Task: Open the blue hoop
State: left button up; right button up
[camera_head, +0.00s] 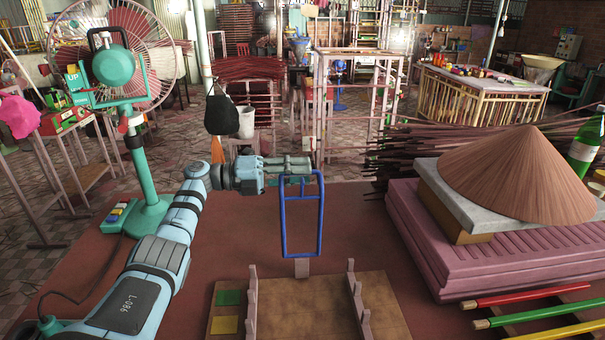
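The blue hoop (321,215) is a thin upright rectangular frame. It stands at the far end of a brown wooden board (305,310), above a small pale block (302,267). My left arm reaches in from the lower left, and its gripper (306,172) is level with the hoop's top bar. The fingers point right and overlap the top of the hoop in the picture. Whether they touch or grip the bar I cannot tell. The gap between the fingertips is not clear. My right gripper is not in view.
Two notched pale rails (252,305) stand on the board, beside green and yellow squares (229,298). At right are a pink slatted stack (500,268) with a brown cone (520,175) and colored sticks (530,295). A green fan (114,66) stands left. The table (350,225) right of the hoop is clear.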

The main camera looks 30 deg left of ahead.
pick_arm(q)
jog(key=v, duration=1.1)
